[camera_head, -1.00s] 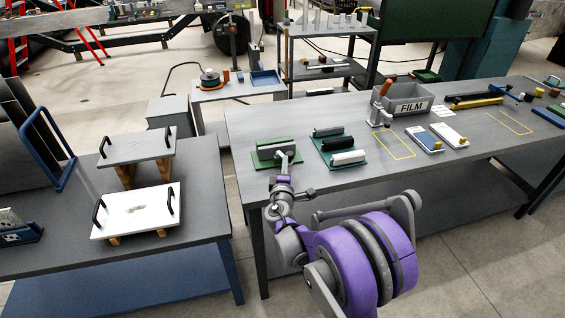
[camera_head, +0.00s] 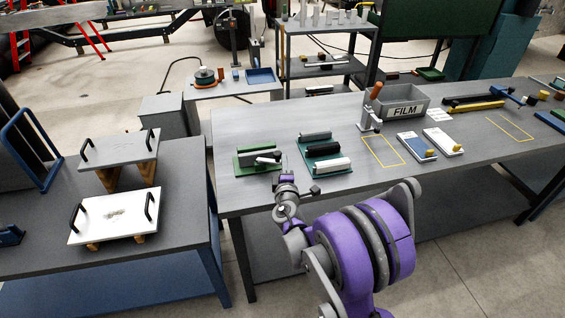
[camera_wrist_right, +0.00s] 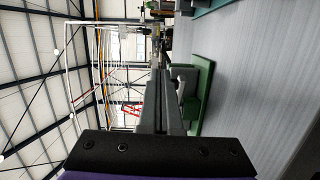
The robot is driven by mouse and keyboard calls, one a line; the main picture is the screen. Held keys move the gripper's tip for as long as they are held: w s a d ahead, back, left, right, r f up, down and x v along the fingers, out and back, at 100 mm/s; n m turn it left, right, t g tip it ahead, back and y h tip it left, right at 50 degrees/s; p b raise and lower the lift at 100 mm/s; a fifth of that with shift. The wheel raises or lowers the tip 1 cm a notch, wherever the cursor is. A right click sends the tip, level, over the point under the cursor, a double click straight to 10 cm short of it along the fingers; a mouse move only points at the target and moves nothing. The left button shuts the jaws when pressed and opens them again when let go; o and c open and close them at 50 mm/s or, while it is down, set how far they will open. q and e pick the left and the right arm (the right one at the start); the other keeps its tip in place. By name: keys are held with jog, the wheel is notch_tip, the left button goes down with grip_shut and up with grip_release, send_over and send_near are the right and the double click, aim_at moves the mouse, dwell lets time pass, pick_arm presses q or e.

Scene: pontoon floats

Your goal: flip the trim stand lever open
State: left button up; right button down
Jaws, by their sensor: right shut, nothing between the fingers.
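A stand with a green base (camera_head: 246,168) and a grey block on top sits near the front left of the long grey table. A short light bar with a dark end (camera_head: 268,157) shows at its right side; I cannot tell for sure whether this is the lever. My right gripper (camera_head: 283,160) is shut and empty, just right of the stand, with its fingers pointing away over the table. In the right wrist view the green base (camera_wrist_right: 204,92) is right of the shut fingers (camera_wrist_right: 160,78); contact cannot be made out. My left gripper is not in view.
A teal tray (camera_head: 316,165) with rollers lies close right of the stand. A lower table with handled plates (camera_head: 116,214) is at left. Behind the stand the tabletop is clear.

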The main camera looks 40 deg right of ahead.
jog(key=shift+w+d+p, duration=0.4)
jog(key=shift+w+d, duration=0.3)
jog(key=shift+d, duration=0.25)
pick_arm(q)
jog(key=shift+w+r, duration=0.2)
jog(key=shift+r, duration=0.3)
pick_arm(e)
jog(key=shift+s+a, duration=0.1)
